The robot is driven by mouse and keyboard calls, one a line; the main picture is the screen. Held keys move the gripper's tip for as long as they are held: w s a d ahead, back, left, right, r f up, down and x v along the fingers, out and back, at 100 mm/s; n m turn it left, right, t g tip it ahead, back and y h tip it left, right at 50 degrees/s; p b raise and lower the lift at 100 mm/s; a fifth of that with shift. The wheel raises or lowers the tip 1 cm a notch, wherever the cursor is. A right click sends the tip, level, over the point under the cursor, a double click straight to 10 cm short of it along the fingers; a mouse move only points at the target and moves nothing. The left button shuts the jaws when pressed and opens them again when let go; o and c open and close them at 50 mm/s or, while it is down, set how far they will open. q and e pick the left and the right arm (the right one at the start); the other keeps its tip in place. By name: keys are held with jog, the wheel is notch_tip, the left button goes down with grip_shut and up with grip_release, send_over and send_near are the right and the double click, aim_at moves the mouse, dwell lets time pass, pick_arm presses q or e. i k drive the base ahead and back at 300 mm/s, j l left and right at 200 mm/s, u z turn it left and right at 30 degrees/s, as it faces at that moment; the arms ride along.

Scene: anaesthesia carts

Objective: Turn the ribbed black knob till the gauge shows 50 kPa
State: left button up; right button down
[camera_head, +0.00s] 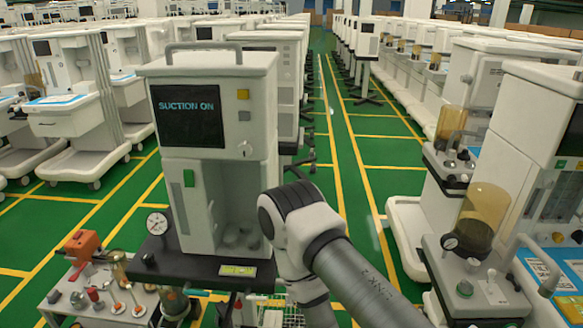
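A round white-faced gauge (157,222) stands at the left of the near cart, above its dark shelf (180,266). Its needle and figures are too small to read. A small black knob (148,258) sits just below the gauge on the shelf's left part; I cannot make out ribs on it. The cart's screen (187,115) reads "SUCTION ON". My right arm comes in from the lower right and bends in front of the cart's right side. Its gripper does not show. My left arm and gripper are not in view.
A red-orange device (82,246) and several small fittings crowd a grey top (110,300) at the lower left. A yellow-green label (238,270) lies on the shelf. More carts stand left and right. A green aisle (345,160) with yellow lines runs between them.

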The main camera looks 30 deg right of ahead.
aim_at(147, 257)
jog(key=k+l+z, duration=0.15)
jog(key=z, duration=0.2)
jog(key=k+l+z, duration=0.2)
jog(key=z, duration=0.2)
jog(key=k+l, duration=0.05)
